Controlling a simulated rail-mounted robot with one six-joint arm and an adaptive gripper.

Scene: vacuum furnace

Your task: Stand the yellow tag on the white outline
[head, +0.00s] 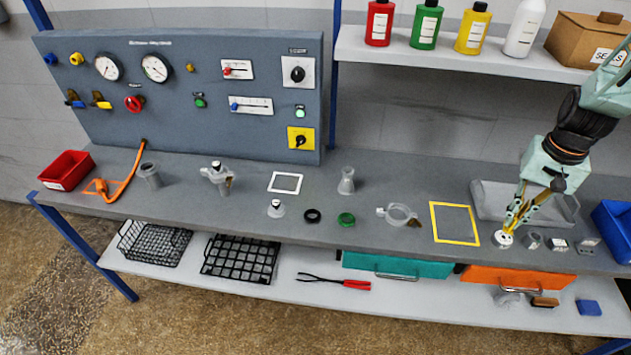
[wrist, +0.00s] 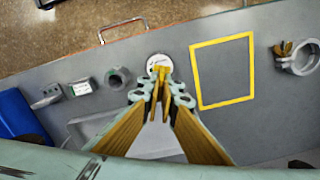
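The white outline (head: 285,182) is a small square frame marked on the bench, left of the middle in the head view. Its inside looks empty. My gripper (head: 507,231) points down at the right part of the bench, over a small round white disc (head: 502,240). In the wrist view my gripper (wrist: 159,85) has its two yellow-padded fingers close together, their tips in front of the white disc (wrist: 154,60). A small yellow patch shows at the tips; I cannot tell whether it is the yellow tag or the finger pads. No other yellow tag is clear.
A yellow square outline (head: 432,225) lies left of my gripper. A clamp ring (head: 398,214), green ring (head: 346,219), black ring (head: 312,215), and clear flask (head: 346,181) stand between it and the white outline. A grey tray (head: 482,205) is behind my gripper; a blue bin (head: 612,228) is right.

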